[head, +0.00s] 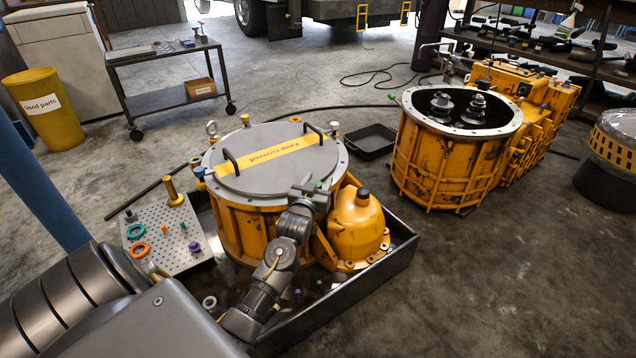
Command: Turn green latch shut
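A small green piece, which looks like the green latch (318,184), shows at the near right rim of the yellow round housing (243,232). My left gripper (309,187) is right beside it, low over the rim. I cannot tell whether the fingers touch it, or whether they are open or shut. The latch is small and partly hidden, so its turn angle is unclear. A grey lid (245,185) with two black handles and a yellow "Keep covered" strip lies on the housing. My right gripper is not in view.
The housing stands in a dark tray (385,283), with a yellow bell-shaped part (356,228) at right. A perforated plate (165,245) with coloured rings and pegs is at left. Other small coloured fittings line the rim. An open yellow housing (435,165) stands behind right.

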